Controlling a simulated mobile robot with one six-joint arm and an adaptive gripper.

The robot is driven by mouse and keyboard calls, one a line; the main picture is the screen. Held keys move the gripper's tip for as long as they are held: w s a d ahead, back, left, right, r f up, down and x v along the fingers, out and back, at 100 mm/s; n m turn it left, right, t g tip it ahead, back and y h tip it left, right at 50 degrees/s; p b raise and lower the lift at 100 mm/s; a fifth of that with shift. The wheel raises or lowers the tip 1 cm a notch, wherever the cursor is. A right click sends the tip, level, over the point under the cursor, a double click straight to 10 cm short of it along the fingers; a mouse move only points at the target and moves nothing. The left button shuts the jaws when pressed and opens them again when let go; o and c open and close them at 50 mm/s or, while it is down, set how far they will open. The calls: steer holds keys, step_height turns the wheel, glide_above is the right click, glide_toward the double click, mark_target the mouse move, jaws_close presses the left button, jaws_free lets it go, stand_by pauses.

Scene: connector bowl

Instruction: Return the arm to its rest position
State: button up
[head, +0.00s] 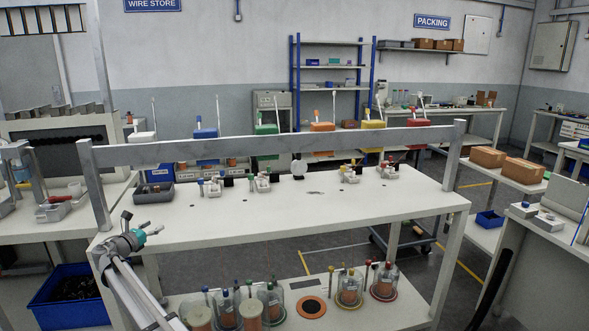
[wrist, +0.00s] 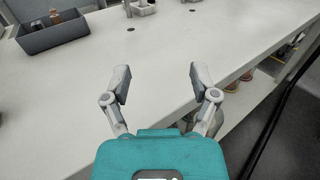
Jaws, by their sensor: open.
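My gripper (wrist: 161,84) is open and empty in the wrist view, its two fingers spread apart over the white table top near its front edge. In the head view my gripper (head: 143,226) is at the left front corner of the white table (head: 300,220), with my arm reaching up from the bottom left. Nothing is between the fingers. A dark grey tray (wrist: 52,37) with small items lies on the table at the upper left of the wrist view; it also shows in the head view (head: 153,195), beyond my gripper.
A metal rail (head: 280,143) on posts spans above the table. Several small fixtures with connectors (head: 262,184) stand along its back. Glass-domed spools (head: 349,288) stand on the lower shelf. A blue bin (head: 68,300) is at the lower left. The table's front middle is clear.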

steer(key=s+d+f+m+g+p, duration=0.25)
steer(key=d+m, duration=0.25)
steer(key=d, duration=0.9)
steer(key=s+d+f+m+g+h+p, duration=0.15)
steer(key=d+m+g, duration=0.3)
steer(key=d, duration=0.95)
steer(key=s+d+f+m+g+p, duration=0.25)
steer(key=d+m, duration=0.25)
steer(key=d, duration=0.9)
steer(key=s+d+f+m+g+y+p, duration=0.1)
steer(key=s+d+m+g+y+p, duration=0.2)
steer(key=s+d+m, duration=0.75)
steer(key=s+d+m+g+y+p, duration=0.1)
steer(key=s+d+m+g+y, duration=0.1)
steer(key=s+d, duration=0.4)
steer(key=s+d+m+g+y+p, duration=0.1)
steer(key=s+d+m+g+y, duration=0.1)
steer(key=s+d, duration=0.4)
steer(key=s+m+y, duration=0.1)
steer(key=s+m, duration=0.1)
steer(key=s, duration=0.3)
steer(key=shift+s+d+r+m, duration=0.15)
steer(key=shift+d+r+m, duration=0.1)
steer(key=shift+r+m, duration=0.15)
steer(key=shift+c, duration=1.3)
